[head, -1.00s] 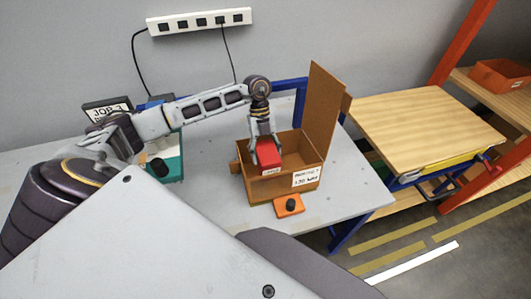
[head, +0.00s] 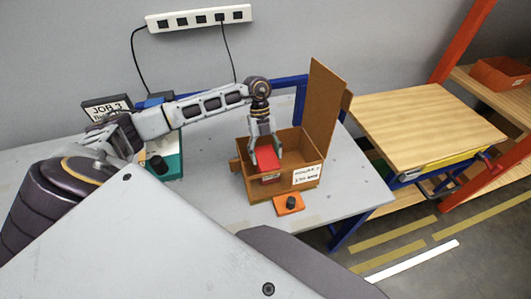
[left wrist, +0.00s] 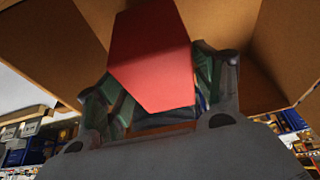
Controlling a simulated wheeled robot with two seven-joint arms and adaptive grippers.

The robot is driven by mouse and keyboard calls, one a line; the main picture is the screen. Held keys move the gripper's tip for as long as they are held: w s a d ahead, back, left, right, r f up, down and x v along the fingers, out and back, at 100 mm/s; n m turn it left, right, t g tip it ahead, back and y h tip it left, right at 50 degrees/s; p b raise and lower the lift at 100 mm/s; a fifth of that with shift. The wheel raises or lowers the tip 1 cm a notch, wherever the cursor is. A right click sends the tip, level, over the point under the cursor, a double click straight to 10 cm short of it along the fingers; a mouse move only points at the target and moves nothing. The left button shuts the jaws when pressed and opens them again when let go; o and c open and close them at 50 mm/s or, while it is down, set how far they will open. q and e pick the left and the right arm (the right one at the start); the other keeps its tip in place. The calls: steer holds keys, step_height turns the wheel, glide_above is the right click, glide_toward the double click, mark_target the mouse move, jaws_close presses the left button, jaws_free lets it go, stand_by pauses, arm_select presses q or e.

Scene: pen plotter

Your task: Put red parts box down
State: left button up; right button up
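The red parts box (head: 267,158) is low inside an open cardboard box (head: 306,178) on the grey table. My left gripper (head: 266,158) reaches down into the cardboard box, with one finger on either side of the red box. The fingers look spread and the red box sits low between them; any gap is slight. In the left wrist view the red box (left wrist: 155,60) fills the space in front of the fingers, with cardboard walls around it. The underside of the red box is hidden. My right gripper is not in view.
A raised cardboard flap (head: 325,110) stands at the box's right back. An orange block with a black knob (head: 289,204) lies just in front. A teal device (head: 170,165) and a sign (head: 107,107) are at the left. The table's right front is clear.

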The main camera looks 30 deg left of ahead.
arm_select(q)
steer(key=shift+o, duration=1)
steer(key=shift+r, duration=0.1)
steer(key=shift+r, duration=0.7)
steer(key=v, duration=1.1)
steer(key=shift+w+a+r+b, duration=0.15)
steer(key=shift+a+r+b, duration=0.05)
steer(key=shift+r+b, duration=0.1)
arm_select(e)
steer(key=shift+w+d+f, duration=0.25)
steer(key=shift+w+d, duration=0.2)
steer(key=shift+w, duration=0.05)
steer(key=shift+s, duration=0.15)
